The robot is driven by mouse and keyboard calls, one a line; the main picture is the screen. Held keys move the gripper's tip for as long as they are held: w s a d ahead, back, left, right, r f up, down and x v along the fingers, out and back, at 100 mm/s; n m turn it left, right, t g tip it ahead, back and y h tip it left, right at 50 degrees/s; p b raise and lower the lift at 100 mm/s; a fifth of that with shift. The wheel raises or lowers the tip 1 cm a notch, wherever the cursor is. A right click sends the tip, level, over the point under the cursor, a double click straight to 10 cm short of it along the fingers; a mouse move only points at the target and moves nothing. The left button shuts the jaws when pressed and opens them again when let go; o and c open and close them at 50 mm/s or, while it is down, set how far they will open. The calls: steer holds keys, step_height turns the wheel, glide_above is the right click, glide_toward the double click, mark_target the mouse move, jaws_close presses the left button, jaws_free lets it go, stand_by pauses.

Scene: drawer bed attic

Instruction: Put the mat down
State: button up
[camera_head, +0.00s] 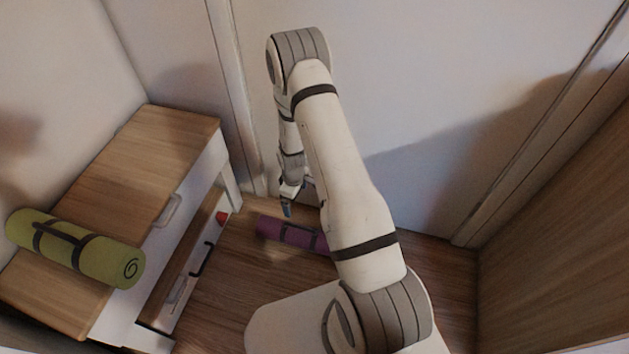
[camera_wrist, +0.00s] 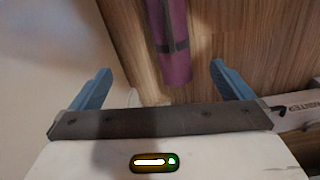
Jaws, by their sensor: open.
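A purple rolled mat (camera_head: 292,233) with dark straps lies on the wooden floor near the wall. Its right part is hidden behind my arm in the head view. In the wrist view the purple mat (camera_wrist: 175,50) lies beyond my gripper, its near end between the lines of the two fingers. My gripper (camera_wrist: 158,85) has its blue fingers wide apart with nothing between them. In the head view my gripper (camera_head: 287,208) is above the left part of the purple mat. A green rolled mat (camera_head: 75,248) with a dark strap lies on the wooden top of the drawer unit.
The drawer unit (camera_head: 165,150) stands at the left, with a lower drawer (camera_head: 195,265) that has a dark handle. A small red thing (camera_head: 221,218) shows by it. Walls close the back, and a wooden panel (camera_head: 560,220) stands at the right. Floor (camera_head: 240,275) is bare in front of the purple mat.

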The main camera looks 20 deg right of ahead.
steer(key=s+r+m, duration=0.2)
steer(key=r, duration=1.1)
steer(key=s+r+m, duration=0.2)
steer(key=s+r, duration=0.1)
steer(key=r, duration=1)
steer(key=s+r+m+t, duration=0.1)
steer(key=s+r+m, duration=0.4)
steer(key=s+r, duration=1)
steer(key=s, duration=0.3)
steer(key=shift+r, duration=0.15)
steer(key=shift+a+r, duration=0.1)
